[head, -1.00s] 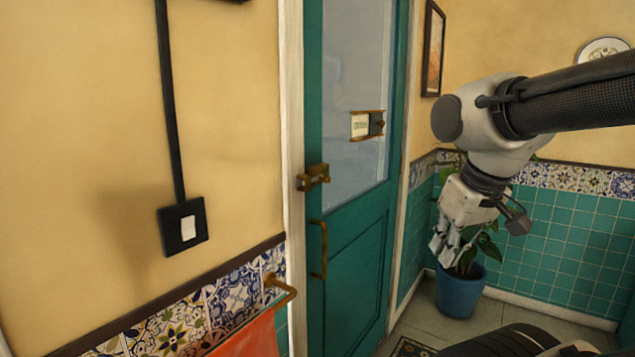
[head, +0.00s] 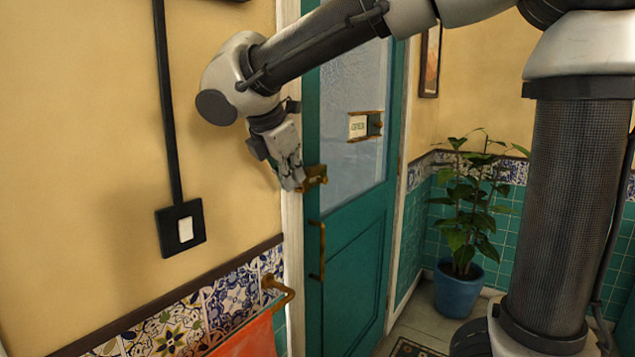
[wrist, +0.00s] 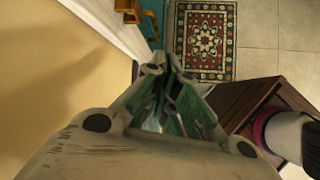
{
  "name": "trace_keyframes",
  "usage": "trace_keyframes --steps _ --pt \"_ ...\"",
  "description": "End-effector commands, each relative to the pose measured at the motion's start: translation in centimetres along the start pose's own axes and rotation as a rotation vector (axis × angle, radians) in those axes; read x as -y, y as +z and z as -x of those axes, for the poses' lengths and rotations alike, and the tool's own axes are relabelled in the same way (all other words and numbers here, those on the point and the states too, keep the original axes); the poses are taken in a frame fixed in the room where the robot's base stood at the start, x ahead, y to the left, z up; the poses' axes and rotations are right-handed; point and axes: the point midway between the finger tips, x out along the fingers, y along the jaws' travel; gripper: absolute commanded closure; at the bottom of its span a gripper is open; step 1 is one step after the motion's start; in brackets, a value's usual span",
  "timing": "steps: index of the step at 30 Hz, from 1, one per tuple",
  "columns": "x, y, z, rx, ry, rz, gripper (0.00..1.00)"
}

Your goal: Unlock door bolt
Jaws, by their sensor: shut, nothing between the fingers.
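The brass door bolt (head: 314,177) is mounted at the left edge of the green door (head: 352,240), beside the white door frame. My gripper (head: 297,184) is shut and empty, pointing down, just left of the bolt in the head view. It hides the bolt's left end, and I cannot tell whether it touches. In the wrist view, my gripper (wrist: 172,68) has its fingertips together, and a brass piece (wrist: 132,10) shows at the upper left, apart from the fingertips. A vertical brass door handle (head: 319,250) is below the bolt.
An orange towel (head: 247,338) hangs from a brass bar (head: 280,292) at lower left. A black switch plate (head: 181,229) is on the yellow wall. A potted plant (head: 459,290) stands right of the door. A patterned rug (wrist: 206,42) lies on the floor, with a wooden piece (wrist: 262,100) nearby.

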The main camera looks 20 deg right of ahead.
Motion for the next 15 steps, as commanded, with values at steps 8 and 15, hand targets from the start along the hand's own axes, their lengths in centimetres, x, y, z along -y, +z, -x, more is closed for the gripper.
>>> trace_keyframes --steps 8,15 --pt "-1.6 3.5 2.2 0.122 0.012 0.396 1.0" --pt "-1.6 3.5 2.1 0.12 0.006 0.445 1.0"
